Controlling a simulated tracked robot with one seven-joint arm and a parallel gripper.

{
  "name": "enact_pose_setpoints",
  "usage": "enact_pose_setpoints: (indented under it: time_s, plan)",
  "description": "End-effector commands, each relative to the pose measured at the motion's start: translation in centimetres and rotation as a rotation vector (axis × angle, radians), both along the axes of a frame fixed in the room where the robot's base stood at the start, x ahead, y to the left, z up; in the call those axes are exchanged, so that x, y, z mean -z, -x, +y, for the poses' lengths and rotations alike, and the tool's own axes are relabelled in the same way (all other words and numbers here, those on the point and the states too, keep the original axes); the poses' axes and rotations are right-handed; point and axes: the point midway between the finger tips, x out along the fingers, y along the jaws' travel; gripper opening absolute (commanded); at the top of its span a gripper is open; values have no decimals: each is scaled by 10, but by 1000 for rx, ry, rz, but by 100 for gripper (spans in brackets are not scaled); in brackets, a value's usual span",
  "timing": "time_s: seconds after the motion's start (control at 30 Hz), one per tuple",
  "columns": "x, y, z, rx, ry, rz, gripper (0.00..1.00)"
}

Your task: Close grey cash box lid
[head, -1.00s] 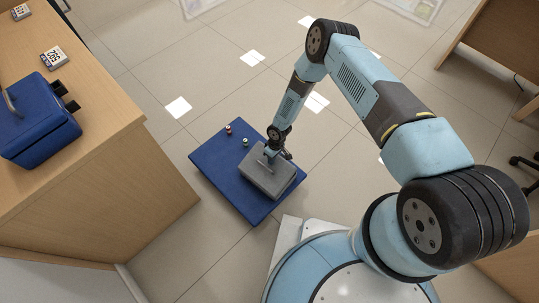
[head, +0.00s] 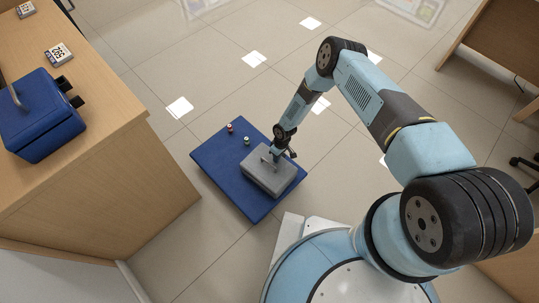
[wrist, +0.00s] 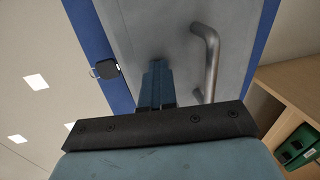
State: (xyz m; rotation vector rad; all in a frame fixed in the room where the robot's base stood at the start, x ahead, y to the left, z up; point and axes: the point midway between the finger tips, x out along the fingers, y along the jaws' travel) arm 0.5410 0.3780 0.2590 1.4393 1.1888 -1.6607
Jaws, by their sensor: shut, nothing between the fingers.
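In the wrist view the grey lid (wrist: 178,22) fills the upper middle, with the handle (wrist: 212,60) right of my fingers. My gripper (head: 277,157) is over the far edge of the lid, beside the handle. In the wrist view its fingers (wrist: 156,72) are together and empty, pointing at the lid. I cannot tell whether they touch it.
Two small items, one red (head: 229,128) and one green (head: 246,141), stand on the mat's far left part. A wooden counter (head: 110,120) on the left carries a blue case (head: 40,120). Tiled floor is clear beyond the mat.

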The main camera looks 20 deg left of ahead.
Motion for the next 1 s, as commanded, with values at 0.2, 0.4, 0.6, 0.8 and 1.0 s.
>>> enact_pose_setpoints:
  time_s: [0.2,0.4,0.6,0.8,1.0]
  plan:
    - [13,-6,-8,3,-1,-6,0]
    - [10,-7,-9,5,-1,-5,0]
    - [-15,-6,-9,6,-3,-11,0]
    - [-51,-6,-7,5,-4,-16,0]
    - [-61,-42,-24,7,-4,-14,0]
